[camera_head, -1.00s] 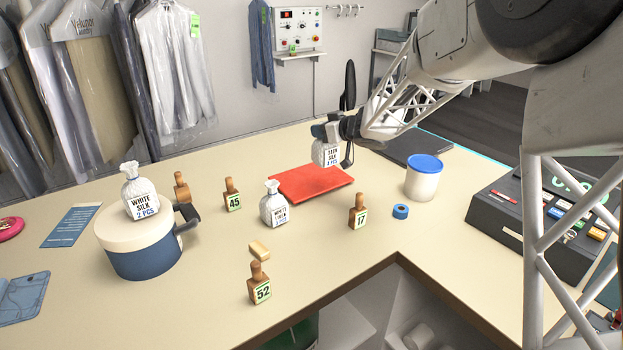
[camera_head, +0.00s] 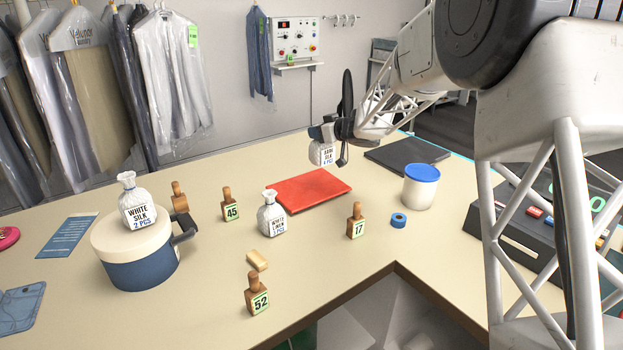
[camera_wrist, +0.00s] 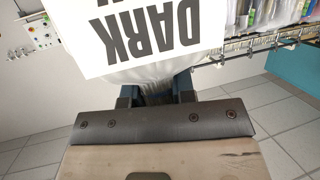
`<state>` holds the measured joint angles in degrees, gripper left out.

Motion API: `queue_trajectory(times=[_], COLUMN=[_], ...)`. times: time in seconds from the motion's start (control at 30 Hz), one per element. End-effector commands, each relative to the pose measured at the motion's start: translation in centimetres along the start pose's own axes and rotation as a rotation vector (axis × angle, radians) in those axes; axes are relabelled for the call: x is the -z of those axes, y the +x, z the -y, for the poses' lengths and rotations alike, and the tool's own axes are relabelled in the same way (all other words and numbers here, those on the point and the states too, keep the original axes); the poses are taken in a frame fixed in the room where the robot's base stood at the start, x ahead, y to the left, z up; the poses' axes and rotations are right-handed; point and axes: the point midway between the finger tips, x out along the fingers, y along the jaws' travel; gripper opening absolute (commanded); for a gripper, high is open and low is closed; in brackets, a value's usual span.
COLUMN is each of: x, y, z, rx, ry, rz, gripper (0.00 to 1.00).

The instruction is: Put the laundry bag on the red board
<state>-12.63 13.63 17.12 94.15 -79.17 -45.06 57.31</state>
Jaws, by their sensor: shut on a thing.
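A white laundry bag (camera_head: 322,155), its label starting with DARK in the wrist view (camera_wrist: 150,25), hangs from my gripper (camera_head: 330,131). The fingers are shut on its gathered neck, as the wrist view of the gripper (camera_wrist: 156,92) shows. The red board (camera_head: 305,190) lies flat on the counter, with nothing on it. In the head view the bag appears just above the board's far edge, apart from it; the exact height is hard to tell. Two other white bags are a WHITE LINEN one (camera_head: 271,216) on the counter beside the board and a WHITE SILK one (camera_head: 137,204) on a blue pot.
The blue pot (camera_head: 140,270) stands at left. Numbered wooden stamps, 45 (camera_head: 230,207), 17 (camera_head: 356,222) and 52 (camera_head: 257,296), stand around. A blue-lidded tub (camera_head: 420,188), a blue tape roll (camera_head: 398,220) and a dark flat pad (camera_head: 408,155) are right of the board.

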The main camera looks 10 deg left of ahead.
Motion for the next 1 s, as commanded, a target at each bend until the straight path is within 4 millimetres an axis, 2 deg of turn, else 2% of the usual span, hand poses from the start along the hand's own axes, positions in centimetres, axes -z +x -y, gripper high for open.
queue_trajectory(times=[0.4,0.83,1.0], x=[-4.2,-4.7,-6.0], y=[1.3,1.4,1.9], z=[0.0,0.0,0.0], rx=[0.0,0.0,0.0], ry=[0.002,0.001,0.003], rz=[0.001,0.0,0.001], gripper=[0.0,0.0,0.0])
